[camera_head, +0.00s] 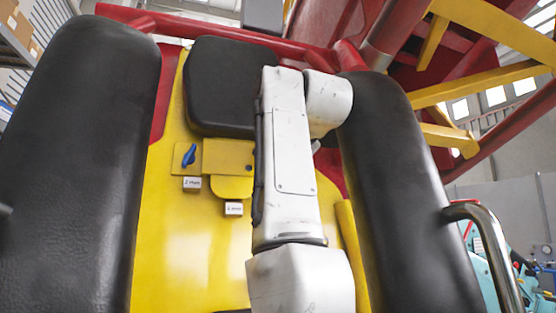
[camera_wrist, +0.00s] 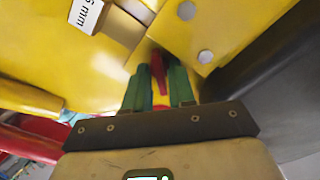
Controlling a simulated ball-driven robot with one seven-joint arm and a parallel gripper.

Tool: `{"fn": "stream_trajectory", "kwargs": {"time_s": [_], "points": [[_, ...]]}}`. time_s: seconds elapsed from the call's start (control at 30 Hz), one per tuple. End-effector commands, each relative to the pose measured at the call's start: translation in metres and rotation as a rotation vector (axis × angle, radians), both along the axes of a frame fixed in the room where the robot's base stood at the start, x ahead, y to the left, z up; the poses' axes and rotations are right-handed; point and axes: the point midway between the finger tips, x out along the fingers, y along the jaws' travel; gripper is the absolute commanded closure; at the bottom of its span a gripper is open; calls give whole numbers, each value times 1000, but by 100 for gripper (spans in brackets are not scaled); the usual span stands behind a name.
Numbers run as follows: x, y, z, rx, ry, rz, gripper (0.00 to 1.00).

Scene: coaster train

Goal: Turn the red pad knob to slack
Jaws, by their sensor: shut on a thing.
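The red pad knob (camera_wrist: 158,72) shows in the wrist view as a narrow red piece against the yellow panel. My gripper (camera_wrist: 159,86) has green fingers on either side of it and is shut on it. The knob's base and its exact turn angle are partly hidden by the fingers. In the head view, my white arm hides both the knob and the gripper.
A blue knob (camera_head: 189,156) sits on the yellow bracket (camera_head: 228,156), with white label blocks (camera_head: 192,183) below. Black padded restraints (camera_head: 82,150) flank the yellow seat back, and a metal handle (camera_head: 490,235) is at right. A white label (camera_wrist: 86,14) shows near the gripper.

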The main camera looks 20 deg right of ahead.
Motion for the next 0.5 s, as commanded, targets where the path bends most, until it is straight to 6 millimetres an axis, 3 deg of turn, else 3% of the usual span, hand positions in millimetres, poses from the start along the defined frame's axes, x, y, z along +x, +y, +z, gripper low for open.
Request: {"fn": "stream_trajectory", "kwargs": {"time_s": [0.5], "points": [[0,-1,-1,-262,4,60,100]]}}
